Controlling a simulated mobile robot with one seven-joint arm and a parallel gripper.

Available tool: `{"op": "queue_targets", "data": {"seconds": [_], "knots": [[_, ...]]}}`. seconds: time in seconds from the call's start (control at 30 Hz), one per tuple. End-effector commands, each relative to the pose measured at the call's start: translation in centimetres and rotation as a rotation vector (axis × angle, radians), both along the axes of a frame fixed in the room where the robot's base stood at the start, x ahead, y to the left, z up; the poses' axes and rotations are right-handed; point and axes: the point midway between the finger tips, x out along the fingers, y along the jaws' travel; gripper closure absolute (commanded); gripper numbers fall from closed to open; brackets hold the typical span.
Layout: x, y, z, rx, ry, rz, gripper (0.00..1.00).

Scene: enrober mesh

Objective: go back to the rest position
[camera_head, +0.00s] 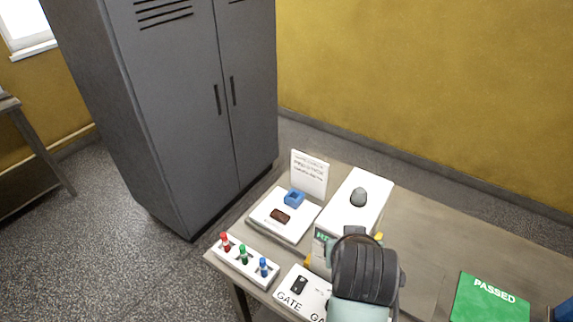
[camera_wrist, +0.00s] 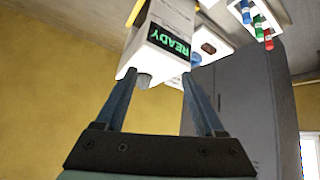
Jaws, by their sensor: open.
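My gripper (camera_wrist: 161,74) shows in the wrist view with its two blue-grey fingers spread apart and nothing held between them. Beyond the fingers is a white machine (camera_wrist: 172,22) with a green READY display (camera_wrist: 168,41), seen upside down. In the head view my arm covers the gripper and part of this white machine (camera_head: 345,212), which has a grey rounded knob (camera_head: 358,197) on top. I cannot tell the exact gap between fingers and machine.
The table (camera_head: 420,230) holds a white plate (camera_head: 264,234) with a brown piece (camera_head: 281,215) and blue block (camera_head: 295,196), a rack (camera_head: 233,259) of coloured pegs, a GATE panel (camera_head: 287,287) and a green PASSED mat (camera_head: 488,303). A grey cabinet (camera_head: 180,90) stands behind.

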Motion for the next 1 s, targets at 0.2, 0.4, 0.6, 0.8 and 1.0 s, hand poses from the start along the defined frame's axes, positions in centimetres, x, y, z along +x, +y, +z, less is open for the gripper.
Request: {"op": "queue_targets", "data": {"seconds": [0.2,0.4,0.6,0.8,1.0], "knots": [[5.1,3.1,14.9,-0.067,-0.555,0.050,0.29],[2.7,7.1,29.6,-0.076,-1.062,0.102,0.29],[-4.1,10.1,40.0,-0.050,-1.478,0.147,0.29],[-8.6,11.2,44.0,-0.030,-1.672,0.168,0.29],[-9.2,11.3,44.5,-0.027,-1.696,0.170,0.29]]}}
